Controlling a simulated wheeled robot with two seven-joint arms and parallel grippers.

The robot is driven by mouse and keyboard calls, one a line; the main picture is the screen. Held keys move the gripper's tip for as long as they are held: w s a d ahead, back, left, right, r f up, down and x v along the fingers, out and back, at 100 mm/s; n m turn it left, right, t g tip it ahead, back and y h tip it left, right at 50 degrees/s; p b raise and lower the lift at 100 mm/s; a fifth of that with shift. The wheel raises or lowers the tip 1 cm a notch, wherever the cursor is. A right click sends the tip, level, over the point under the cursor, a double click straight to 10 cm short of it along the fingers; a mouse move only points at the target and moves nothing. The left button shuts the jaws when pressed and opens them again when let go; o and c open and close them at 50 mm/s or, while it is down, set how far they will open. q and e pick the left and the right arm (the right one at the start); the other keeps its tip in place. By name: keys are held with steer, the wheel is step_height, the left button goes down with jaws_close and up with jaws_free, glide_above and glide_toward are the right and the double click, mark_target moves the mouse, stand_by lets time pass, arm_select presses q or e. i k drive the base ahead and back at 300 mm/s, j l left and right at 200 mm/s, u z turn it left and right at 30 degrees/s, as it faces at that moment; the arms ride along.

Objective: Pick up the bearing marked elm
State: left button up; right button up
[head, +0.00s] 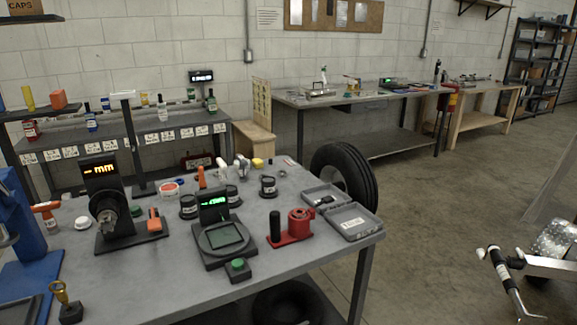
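Several dark round pieces with pale bands stand on the grey workbench (150,292): a left one (188,207), a middle one (233,196) and a right one (268,187). They may be bearings or small tins; their markings are too small to read, so I cannot tell which is marked elm. A dark ring-shaped part (108,212) sits on the gauge stand (99,172) whose display shows "mm". Neither of my grippers is in view.
The bench also holds a scale (223,238), a green button box (237,270), a red tool (299,224), an open grey case (352,222) and a blue press (30,235). A tyre (345,176) stands behind. Floor (430,245) at right is clear before metal trailer parts (540,262).

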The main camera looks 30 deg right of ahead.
mark_target(297, 213)
steer(key=i+l, duration=0.2)
steer(key=l, duration=0.15)
steer(key=i+l, duration=0.15)
steer(key=l, duration=0.25)
steer(key=i+l, duration=0.2)
steer(key=l, duration=0.15)
steer(key=i+l, duration=0.15)
steer(key=l, duration=0.2)
steer(key=i+l, duration=0.2)
steer(key=l, duration=0.15)
steer(key=i+l, duration=0.15)
steer(key=l, duration=0.25)
steer(key=i+l, duration=0.2)
steer(key=l, duration=0.15)
